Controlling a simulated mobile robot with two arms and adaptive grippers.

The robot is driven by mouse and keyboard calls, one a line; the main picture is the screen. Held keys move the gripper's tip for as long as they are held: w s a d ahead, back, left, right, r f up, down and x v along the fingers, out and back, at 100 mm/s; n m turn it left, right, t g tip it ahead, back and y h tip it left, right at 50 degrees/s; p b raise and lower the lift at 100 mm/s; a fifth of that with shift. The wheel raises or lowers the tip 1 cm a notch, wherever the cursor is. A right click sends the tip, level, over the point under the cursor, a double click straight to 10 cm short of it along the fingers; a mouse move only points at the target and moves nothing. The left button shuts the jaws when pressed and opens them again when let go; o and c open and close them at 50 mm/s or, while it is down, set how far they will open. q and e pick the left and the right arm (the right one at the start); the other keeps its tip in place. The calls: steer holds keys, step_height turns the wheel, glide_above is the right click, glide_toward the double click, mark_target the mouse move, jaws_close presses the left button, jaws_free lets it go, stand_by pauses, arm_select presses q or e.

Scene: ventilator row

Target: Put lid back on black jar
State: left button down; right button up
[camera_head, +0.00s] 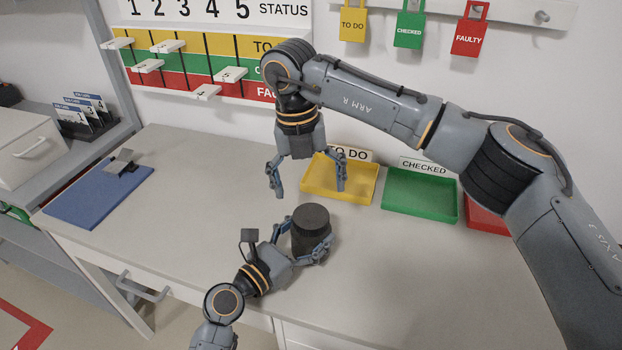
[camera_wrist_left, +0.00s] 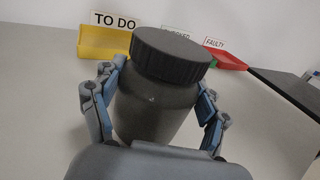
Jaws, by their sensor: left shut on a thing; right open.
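The black jar (camera_head: 309,241) stands upright on the grey table. My left gripper (camera_head: 306,248) is shut around the sides of its body, which also shows in the left wrist view (camera_wrist_left: 150,115). The dark ribbed lid (camera_head: 311,216) sits on top of the jar; in the left wrist view the lid (camera_wrist_left: 171,55) covers the mouth. Whether it is screwed tight, I cannot tell. My right gripper (camera_head: 306,192) is open and empty, pointing down above and slightly behind the jar, apart from the lid.
A yellow TO DO tray (camera_head: 340,194), a green CHECKED tray (camera_head: 419,210) and a red tray (camera_head: 487,222) stand along the wall behind the jar. A blue mat (camera_head: 95,200) lies at the left. The table between mat and jar is clear.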

mark_target(311, 215)
steer(key=n, duration=0.4)
steer(key=shift+r, duration=0.2)
steer(key=n, duration=0.6)
steer(key=shift+d+r+y, duration=0.1)
steer(key=shift+r+y, duration=0.15)
steer(key=shift+y, duration=0.15)
steer(key=n, duration=0.4)
steer(key=shift+s+r, duration=0.1)
steer(key=shift+r, duration=0.1)
steer(key=n, duration=0.4)
steer(key=shift+s+r+n+t+y, duration=0.1)
steer(key=shift+r+n+t+y, duration=0.1)
steer(key=shift+n+t+y, duration=0.1)
steer(key=shift+f, duration=4.05)
